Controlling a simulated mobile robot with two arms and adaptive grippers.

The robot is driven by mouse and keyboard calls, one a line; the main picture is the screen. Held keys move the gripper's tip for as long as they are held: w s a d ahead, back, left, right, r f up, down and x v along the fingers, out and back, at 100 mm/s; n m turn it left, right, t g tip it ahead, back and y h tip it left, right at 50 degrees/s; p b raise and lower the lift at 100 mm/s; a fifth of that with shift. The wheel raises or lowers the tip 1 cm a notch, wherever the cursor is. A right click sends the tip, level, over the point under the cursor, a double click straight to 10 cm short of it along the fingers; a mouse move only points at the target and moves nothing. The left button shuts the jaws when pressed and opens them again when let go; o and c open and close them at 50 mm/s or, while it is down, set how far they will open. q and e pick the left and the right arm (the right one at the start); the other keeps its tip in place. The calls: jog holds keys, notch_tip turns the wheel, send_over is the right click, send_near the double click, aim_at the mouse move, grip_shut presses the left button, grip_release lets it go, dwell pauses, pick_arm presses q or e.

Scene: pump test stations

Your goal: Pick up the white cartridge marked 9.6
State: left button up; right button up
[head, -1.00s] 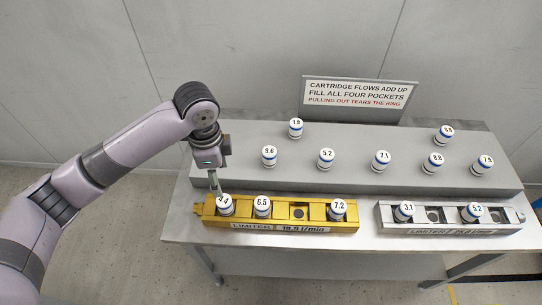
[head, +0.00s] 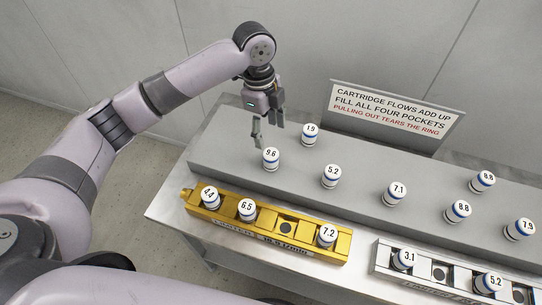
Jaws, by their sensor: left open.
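The white cartridge marked 9.6 (head: 271,160) stands upright on the grey raised shelf, toward its left end. It has a blue band and a black number on its white top. My left gripper (head: 264,132) is open and empty, with its fingers pointing down just above and behind the 9.6 cartridge. The fingers look apart from the cartridge, though the exact gap is hard to tell. My right gripper does not show.
Cartridge 1.9 (head: 310,134) stands close on the right, and 5.2 (head: 331,176) further right. The gold block (head: 272,234) in front holds 4.4, 6.5 and 7.2, with one pocket empty. A silver block (head: 427,275) and a sign (head: 391,112) stand right.

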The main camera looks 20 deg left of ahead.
pick_arm(q)
send_over(271, 153)
notch_tip(271, 153, down, 4)
jog(key=shift+w+d+f+p, duration=0.1)
jog(key=shift+f+p, duration=0.1)
jog(key=shift+p, duration=0.15)
jog(key=shift+f, duration=0.25)
notch_tip(271, 153, down, 4)
jog(key=shift+f+p, duration=0.2)
jog(key=shift+p, duration=0.75)
jog(key=shift+f, duration=0.2)
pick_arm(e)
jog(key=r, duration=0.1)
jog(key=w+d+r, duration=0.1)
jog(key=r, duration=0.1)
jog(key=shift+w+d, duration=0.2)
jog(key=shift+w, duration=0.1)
pick_arm(q)
jog(key=shift+c, duration=0.5)
jog(key=c, duration=1.2)
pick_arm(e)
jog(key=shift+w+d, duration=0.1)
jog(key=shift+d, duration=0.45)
